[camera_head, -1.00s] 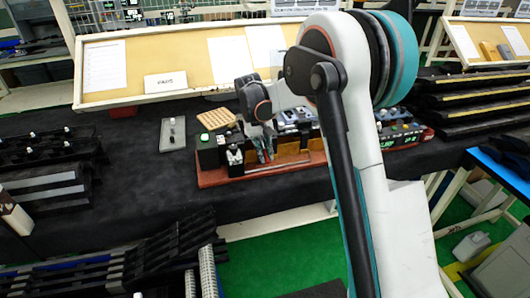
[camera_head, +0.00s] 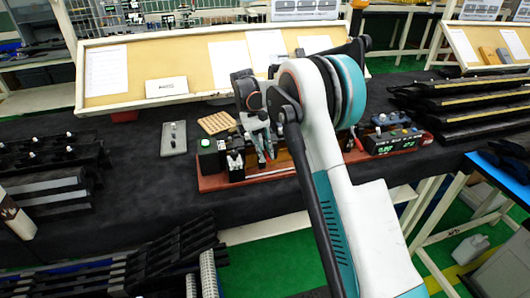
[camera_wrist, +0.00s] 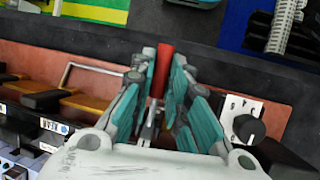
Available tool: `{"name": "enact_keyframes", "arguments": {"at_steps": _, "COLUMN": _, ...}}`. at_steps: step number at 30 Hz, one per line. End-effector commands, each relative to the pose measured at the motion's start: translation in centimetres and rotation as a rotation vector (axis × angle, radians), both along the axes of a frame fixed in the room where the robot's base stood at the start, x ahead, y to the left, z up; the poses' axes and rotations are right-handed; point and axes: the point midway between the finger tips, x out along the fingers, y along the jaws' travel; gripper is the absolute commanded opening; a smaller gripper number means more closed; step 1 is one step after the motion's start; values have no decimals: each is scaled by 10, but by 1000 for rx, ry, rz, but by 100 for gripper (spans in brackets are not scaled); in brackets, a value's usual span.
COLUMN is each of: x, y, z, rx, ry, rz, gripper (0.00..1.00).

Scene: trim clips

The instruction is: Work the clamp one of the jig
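The jig (camera_head: 211,184) has a red-brown base and stands on the dark table, with blocks and fittings along it. In the wrist view its base (camera_wrist: 110,84) lies across the picture. A red clamp handle (camera_wrist: 162,70) stands between the teal fingers of my gripper (camera_wrist: 164,62), with a finger close against each side. The gripper looks shut on it. In the head view my gripper (camera_head: 264,146) is over the jig's left-middle part, and my arm hides much of the jig's right half. Which clamp is numbered one cannot be read.
A green-topped block (camera_head: 208,144) stands at the jig's left end. A grey plate (camera_head: 173,138) and a tan grid block (camera_head: 217,122) lie behind it. A box with green digits (camera_head: 392,142) is at the right. Black racks (camera_head: 460,100) fill the far right. A bar handle (camera_wrist: 92,68) rises beside my gripper.

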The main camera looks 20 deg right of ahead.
Motion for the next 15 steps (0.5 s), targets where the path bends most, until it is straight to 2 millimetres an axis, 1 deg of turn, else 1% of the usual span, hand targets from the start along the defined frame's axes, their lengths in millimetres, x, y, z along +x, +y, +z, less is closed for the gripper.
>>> {"name": "enact_keyframes", "arguments": {"at_steps": 1, "x": 0, "y": 0, "z": 0, "rx": 0, "ry": 0, "rz": 0, "gripper": 32}}
{"name": "enact_keyframes", "arguments": {"at_steps": 2, "x": 0, "y": 0, "z": 0, "rx": 0, "ry": 0, "rz": 0, "gripper": 34}}
{"name": "enact_keyframes", "arguments": {"at_steps": 11, "x": 0, "y": 0, "z": 0, "rx": 0, "ry": 0, "rz": 0, "gripper": 34}}
{"name": "enact_keyframes", "arguments": {"at_steps": 15, "x": 3, "y": 2, "z": 7, "rx": 0, "ry": 0, "rz": 0, "gripper": 34}}
